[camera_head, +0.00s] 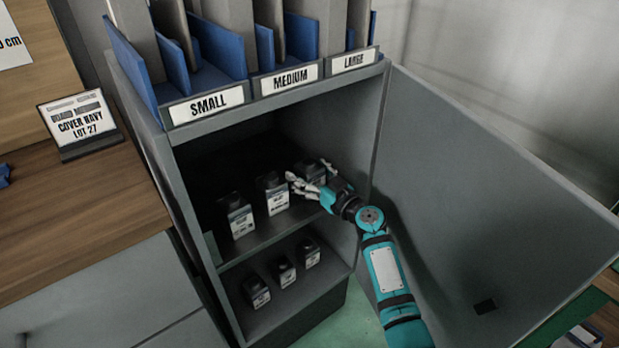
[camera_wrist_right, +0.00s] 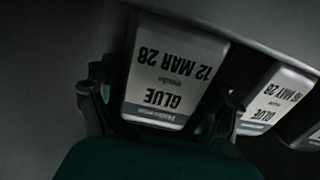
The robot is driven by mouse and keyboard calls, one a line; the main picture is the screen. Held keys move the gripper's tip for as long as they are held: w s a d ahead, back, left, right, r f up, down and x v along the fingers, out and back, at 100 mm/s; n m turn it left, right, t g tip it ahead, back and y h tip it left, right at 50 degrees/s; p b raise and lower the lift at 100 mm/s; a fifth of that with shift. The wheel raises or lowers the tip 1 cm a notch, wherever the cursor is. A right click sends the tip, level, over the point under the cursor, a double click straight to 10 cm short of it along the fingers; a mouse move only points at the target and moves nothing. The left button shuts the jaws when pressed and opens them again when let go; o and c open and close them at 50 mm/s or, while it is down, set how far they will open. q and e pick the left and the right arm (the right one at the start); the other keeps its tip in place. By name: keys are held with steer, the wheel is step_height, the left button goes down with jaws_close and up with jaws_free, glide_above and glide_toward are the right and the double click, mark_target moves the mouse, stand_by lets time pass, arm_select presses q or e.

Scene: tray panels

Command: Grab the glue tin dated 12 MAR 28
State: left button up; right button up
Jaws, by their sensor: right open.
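The glue tin dated 12 MAR 28 (camera_wrist_right: 172,75) has a white label that reads upside down in the right wrist view. In the head view it is the rightmost tin (camera_head: 312,169) on the upper shelf, dark and partly hidden by my gripper. My right gripper (camera_head: 303,182) is open in front of this tin. In the wrist view its two dark fingers stand on either side of the label's lower part. I cannot tell if they touch it. My left gripper is not in view.
Another glue tin (camera_wrist_right: 271,100), with a MAY 28 date, stands beside it. Two more tins, middle (camera_head: 274,193) and left (camera_head: 237,215), share the upper shelf; several stand on the lower shelf (camera_head: 285,271). The open cabinet door (camera_head: 480,190) is right of my arm.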

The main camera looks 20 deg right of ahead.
steer(key=c, duration=1.5)
steer(key=shift+r, duration=0.1)
